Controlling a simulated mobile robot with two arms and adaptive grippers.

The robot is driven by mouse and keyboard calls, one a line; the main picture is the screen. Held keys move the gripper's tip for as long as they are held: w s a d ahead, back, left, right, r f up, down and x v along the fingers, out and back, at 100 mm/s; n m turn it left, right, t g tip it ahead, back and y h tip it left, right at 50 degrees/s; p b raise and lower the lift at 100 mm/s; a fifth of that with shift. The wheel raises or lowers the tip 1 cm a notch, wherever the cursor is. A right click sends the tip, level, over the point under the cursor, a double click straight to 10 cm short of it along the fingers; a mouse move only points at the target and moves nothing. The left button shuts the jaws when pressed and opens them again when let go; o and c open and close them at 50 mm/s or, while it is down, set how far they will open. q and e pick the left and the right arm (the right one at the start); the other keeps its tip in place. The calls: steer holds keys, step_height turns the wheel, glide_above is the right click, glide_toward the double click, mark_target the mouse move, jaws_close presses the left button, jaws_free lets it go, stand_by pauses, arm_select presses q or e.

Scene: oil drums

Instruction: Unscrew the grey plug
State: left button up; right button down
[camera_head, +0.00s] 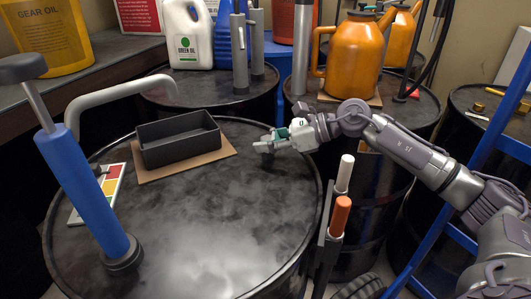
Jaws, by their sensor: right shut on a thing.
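My right gripper (265,147) reaches in from the right, low over the back right part of the large dark drum's top (215,245). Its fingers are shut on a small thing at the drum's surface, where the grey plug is. The fingers hide most of the plug, so I cannot tell how far it is screwed in. My left gripper is not in view.
A black tray (178,147) on a brown board stands left of the gripper. A blue hand pump (85,190) with a curved grey spout rises at the left. Orange cans (355,55) stand behind. A blue frame (440,215) is at the right. The drum's middle is clear.

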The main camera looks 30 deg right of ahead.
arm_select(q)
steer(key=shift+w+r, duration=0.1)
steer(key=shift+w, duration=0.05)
arm_select(e)
steer(key=shift+w+a+f, duration=0.1)
steer(key=shift+f, duration=0.15)
steer(key=shift+s+d+n+g+y+b, duration=0.15)
steer(key=shift+n+g+y+b, duration=0.35)
steer(key=shift+n+g, duration=1.25)
steer(key=shift+s+d+n+g+y+b, duration=0.15)
steer(key=shift+n+g+y+b, duration=0.3)
steer(key=shift+n+g, duration=1.25)
steer(key=c, duration=1.2)
jaws_free()
steer(key=shift+m, duration=0.25)
steer(key=o, duration=0.5)
steer(key=shift+w+a, duration=0.1)
steer(key=shift+c, duration=0.2)
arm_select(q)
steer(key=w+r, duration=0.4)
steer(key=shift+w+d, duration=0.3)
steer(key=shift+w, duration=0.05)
arm_select(e)
steer(key=shift+w, duration=0.15)
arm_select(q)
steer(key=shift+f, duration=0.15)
